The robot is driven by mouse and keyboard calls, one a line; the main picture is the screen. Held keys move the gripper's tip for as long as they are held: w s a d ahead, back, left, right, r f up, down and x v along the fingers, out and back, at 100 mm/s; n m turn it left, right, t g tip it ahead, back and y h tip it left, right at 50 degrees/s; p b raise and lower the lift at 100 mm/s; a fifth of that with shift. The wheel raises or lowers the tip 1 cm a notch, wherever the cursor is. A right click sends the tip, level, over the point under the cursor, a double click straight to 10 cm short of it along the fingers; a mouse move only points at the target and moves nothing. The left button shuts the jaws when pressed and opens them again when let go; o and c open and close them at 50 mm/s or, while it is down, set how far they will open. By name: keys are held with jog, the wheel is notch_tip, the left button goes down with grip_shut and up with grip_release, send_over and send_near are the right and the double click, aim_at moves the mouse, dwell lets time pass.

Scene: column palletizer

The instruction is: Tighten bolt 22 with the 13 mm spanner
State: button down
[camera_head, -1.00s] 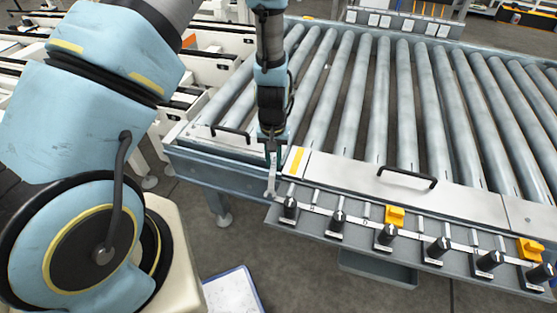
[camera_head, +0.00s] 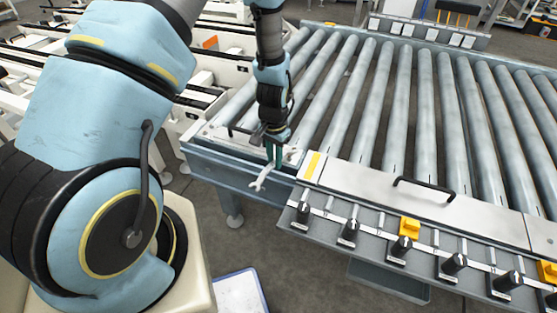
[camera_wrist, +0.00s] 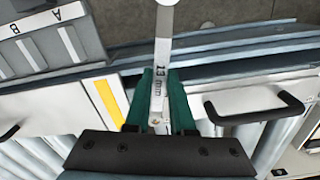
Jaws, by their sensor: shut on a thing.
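My gripper (camera_head: 274,152) is shut on a silver spanner (camera_head: 264,179). It holds the spanner above the left front corner of the roller conveyor, with the open end pointing down and left in the head view. In the wrist view, the green fingers of my gripper (camera_wrist: 160,104) are on either side of the spanner (camera_wrist: 162,55). Its shank carries the marking 13 mm, and its far end runs out of the top of the picture. Bolt 22 cannot be made out in either view.
A metal cover with a black handle (camera_head: 425,185) runs along the conveyor's front edge. Below it is a rail with several black knobs (camera_head: 348,231) and yellow blocks (camera_head: 409,228). A tray (camera_head: 388,281) hangs underneath. Bare rollers (camera_head: 381,108) lie behind.

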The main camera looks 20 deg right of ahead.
jog(key=shift+w+a+m, duration=0.3)
jog(key=shift+w+m, duration=0.35)
jog(key=shift+m, duration=0.15)
jog(key=shift+r, duration=0.15)
jog(key=shift+r+p, duration=1.35)
jog(key=shift+r, duration=0.25)
jog(key=shift+r, duration=0.1)
notch_tip(320, 180, up, 5)
jog(key=p, duration=0.3)
jog(key=shift+a, duration=0.1)
